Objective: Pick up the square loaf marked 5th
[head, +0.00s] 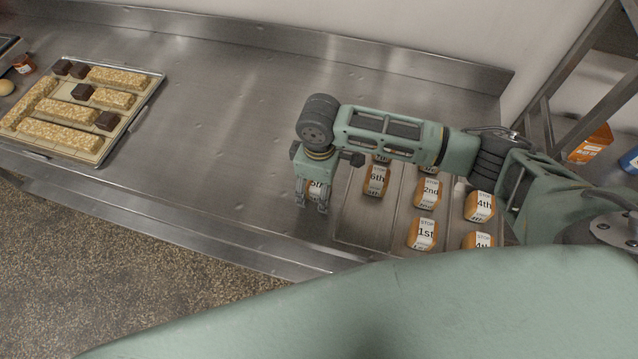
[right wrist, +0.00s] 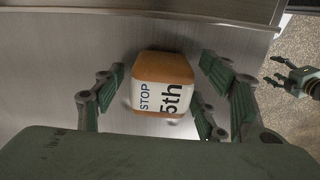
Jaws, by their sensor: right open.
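The square loaf marked 5th (head: 316,190) stands on the steel counter, left of the other loaves. In the head view my right gripper (head: 312,202) is over it and hides most of it. In the right wrist view the loaf (right wrist: 162,84) has a brown crust and a white band reading STOP 5th. It sits between the open fingers of my right gripper (right wrist: 160,98), with a gap visible on each side. In the right wrist view another gripper, likely my left one (right wrist: 285,85), shows at the right edge over the speckled floor, with its fingers apart.
Other loaves, marked 6th (head: 376,180), 2nd (head: 427,192), 1st (head: 422,233) and 4th (head: 480,205), stand close on the right on a tray (head: 345,222). A tray of bars and dark cubes (head: 150,85) lies far left. The middle of the counter (head: 225,110) is clear.

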